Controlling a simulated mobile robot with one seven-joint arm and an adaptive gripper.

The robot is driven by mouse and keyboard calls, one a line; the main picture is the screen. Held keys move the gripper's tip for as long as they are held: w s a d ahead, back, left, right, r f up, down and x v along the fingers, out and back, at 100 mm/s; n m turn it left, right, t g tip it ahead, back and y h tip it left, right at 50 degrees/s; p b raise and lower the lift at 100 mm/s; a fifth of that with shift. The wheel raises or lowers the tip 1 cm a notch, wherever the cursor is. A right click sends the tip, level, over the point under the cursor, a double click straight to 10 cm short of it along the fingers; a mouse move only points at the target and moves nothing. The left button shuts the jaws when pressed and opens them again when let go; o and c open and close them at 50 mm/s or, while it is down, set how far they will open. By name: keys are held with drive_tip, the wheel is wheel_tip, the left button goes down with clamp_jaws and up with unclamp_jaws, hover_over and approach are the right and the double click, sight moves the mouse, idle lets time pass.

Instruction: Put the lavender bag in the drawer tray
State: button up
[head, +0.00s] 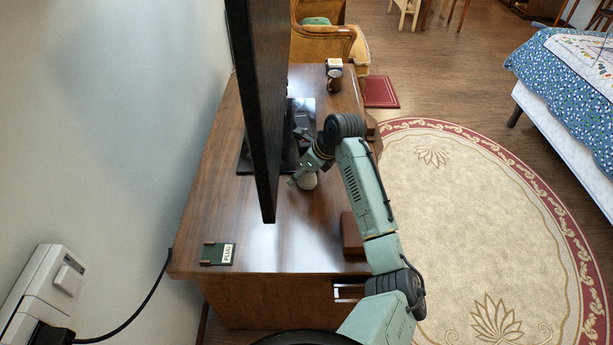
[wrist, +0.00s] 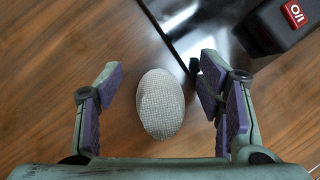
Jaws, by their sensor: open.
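The lavender bag is probably the pale grey woven oval pouch (wrist: 162,104) lying on the wooden desk top. It also shows in the head view (head: 308,182), partly hidden by my gripper (head: 301,176). In the wrist view my gripper (wrist: 158,82) is open, with one purple-padded finger on each side of the pouch. There are gaps between the pads and the pouch, so it is not held. The drawer tray is not clear; a small open compartment (head: 348,291) shows under the desk's near right corner, partly hidden by my arm.
A tall dark screen (head: 262,110) stands on the desk left of my gripper. A black device with a red switch (wrist: 294,14) is close by in the wrist view.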

drive_tip(key=shift+c, duration=0.2)
drive_tip(key=c, duration=1.3)
